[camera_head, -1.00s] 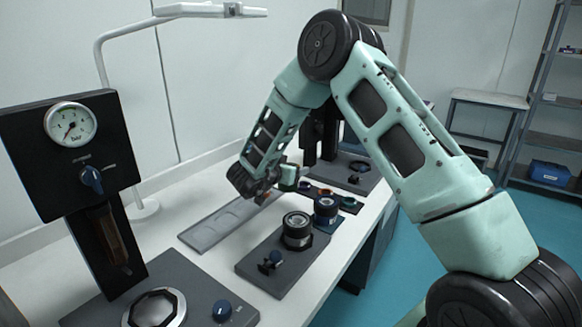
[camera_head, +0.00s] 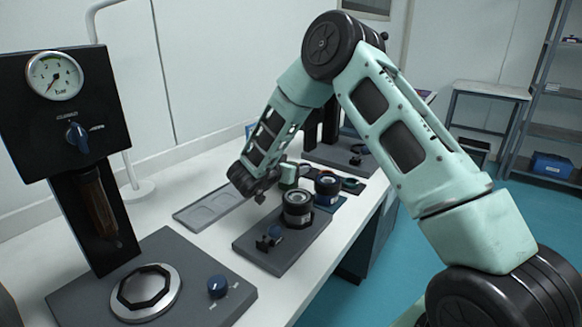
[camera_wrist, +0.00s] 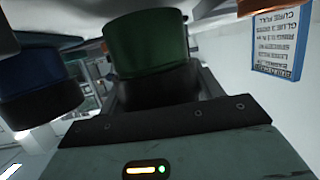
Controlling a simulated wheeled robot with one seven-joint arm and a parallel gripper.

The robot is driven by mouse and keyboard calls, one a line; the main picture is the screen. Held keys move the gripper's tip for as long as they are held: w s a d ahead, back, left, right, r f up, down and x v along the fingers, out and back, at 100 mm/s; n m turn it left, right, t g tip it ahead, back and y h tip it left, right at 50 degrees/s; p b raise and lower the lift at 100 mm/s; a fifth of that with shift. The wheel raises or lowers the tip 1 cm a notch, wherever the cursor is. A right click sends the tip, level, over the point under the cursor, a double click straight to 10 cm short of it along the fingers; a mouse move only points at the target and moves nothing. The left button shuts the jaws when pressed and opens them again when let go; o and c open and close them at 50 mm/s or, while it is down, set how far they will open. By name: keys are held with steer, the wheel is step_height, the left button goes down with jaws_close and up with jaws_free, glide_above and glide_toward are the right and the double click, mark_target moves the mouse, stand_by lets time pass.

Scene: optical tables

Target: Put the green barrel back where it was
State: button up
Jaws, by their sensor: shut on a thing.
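In the wrist view a dark green barrel (camera_wrist: 147,45) with a black end sits between the fingers of my gripper (camera_wrist: 155,92), which is shut on it. In the head view my gripper (camera_head: 291,173) is above the white bench, beyond the silver-and-black lens unit; its fingertips and the held barrel are hard to make out there. A blue barrel with a black end (camera_wrist: 35,85) shows at the left of the wrist view, apart from the green one.
A grey tray with shallow recesses (camera_head: 185,217) lies left of my arm. A dark plate (camera_head: 258,247) carries the lens unit (camera_head: 297,210); a blue-and-black unit (camera_head: 327,188) stands behind. A pressure-gauge stand (camera_head: 90,130) stands left. A blue sign (camera_wrist: 277,45) shows in the wrist view.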

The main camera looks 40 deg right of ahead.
steer(key=shift+f, duration=0.45)
stand_by(0.3)
steer(key=shift+s+f+b, duration=0.1)
steer(key=shift+f+b, duration=0.25)
steer(key=shift+b, duration=0.05)
